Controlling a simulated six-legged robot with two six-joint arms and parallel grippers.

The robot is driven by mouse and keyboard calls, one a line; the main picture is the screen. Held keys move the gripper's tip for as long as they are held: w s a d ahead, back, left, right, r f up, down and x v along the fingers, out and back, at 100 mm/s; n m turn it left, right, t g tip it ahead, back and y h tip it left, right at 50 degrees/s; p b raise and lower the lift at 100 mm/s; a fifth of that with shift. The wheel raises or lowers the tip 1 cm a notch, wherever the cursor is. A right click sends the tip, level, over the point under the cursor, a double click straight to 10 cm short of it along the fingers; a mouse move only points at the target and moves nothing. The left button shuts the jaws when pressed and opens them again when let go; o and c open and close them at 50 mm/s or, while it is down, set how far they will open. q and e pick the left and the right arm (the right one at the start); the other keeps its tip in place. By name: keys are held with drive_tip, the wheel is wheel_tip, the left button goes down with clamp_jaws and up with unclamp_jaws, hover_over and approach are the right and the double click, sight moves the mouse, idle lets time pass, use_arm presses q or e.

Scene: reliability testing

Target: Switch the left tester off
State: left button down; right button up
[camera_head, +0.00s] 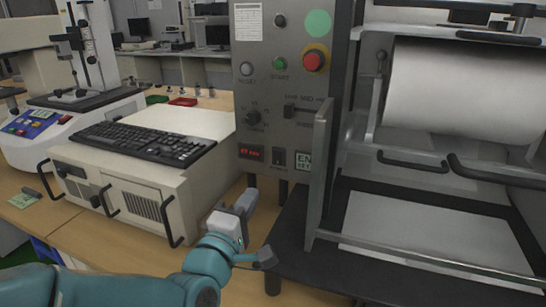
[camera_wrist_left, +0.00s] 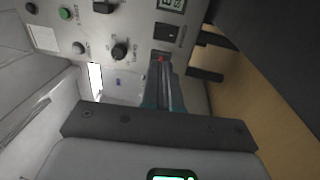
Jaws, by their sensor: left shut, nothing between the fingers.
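A tester with a grey upright control panel (camera_head: 260,110) stands in the middle of the head view. Low on it are a lit red display (camera_head: 251,154), a black power switch (camera_head: 279,157) and a green label (camera_head: 303,160). My left gripper (camera_head: 246,199) is shut and empty, in front of and below the display and switch. In the left wrist view the shut fingertips (camera_wrist_left: 163,66) overlap the red display (camera_wrist_left: 160,57), with the power switch (camera_wrist_left: 166,32) just beyond them. Whether the tips touch the panel I cannot tell. My right gripper is in neither view.
A beige computer case (camera_head: 130,185) with a black keyboard (camera_head: 145,143) stands left of the panel. The tester's open door (camera_head: 318,170) juts out right of the switch. A white drum (camera_head: 465,95) is further right. Bare wooden tabletop (camera_head: 130,240) lies below.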

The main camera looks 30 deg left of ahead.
use_arm(q)
drive_tip(key=w+r+p, duration=0.1)
drive_tip(key=w+p, duration=0.1)
drive_tip(key=p, duration=0.6)
approach(277, 154)
drive_tip(key=x, duration=0.6)
drive_tip(key=shift+w, duration=0.4)
drive_tip(key=shift+w+f+b, duration=0.1)
drive_tip(key=shift+b, duration=0.35)
